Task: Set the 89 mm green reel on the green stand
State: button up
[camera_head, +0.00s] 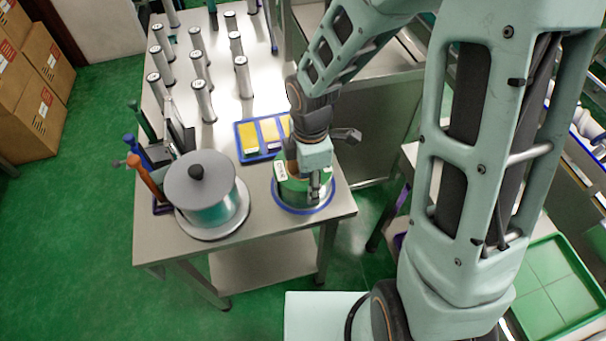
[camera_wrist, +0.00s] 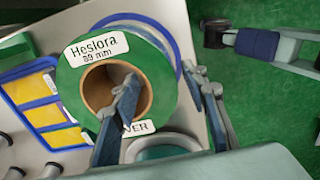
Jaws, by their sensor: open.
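The green reel (camera_wrist: 88,85) has a brown core and a label reading "Heslora 89 mm". It stands at the table's front right in the head view (camera_head: 290,188), partly hidden by my gripper (camera_head: 312,183). A blue-rimmed round base (camera_head: 303,210) shows around its foot; whether the reel rests fully on it is unclear. My gripper is open over the reel in the wrist view (camera_wrist: 161,80). One finger reaches over or into the core opening, and the other is outside the reel's right edge. Contact cannot be told. I cannot make out a clearly green stand.
A teal reel with a grey top (camera_head: 203,190) stands close to the left. A blue tray with yellow blocks (camera_head: 250,140) is behind the green reel. Tools with coloured handles (camera_head: 146,177) stand at the left edge. Several pale posts (camera_head: 203,102) fill the table's back.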

jog(key=shift+f, duration=1.2)
grip_shut()
jog(key=shift+w+r, duration=0.15)
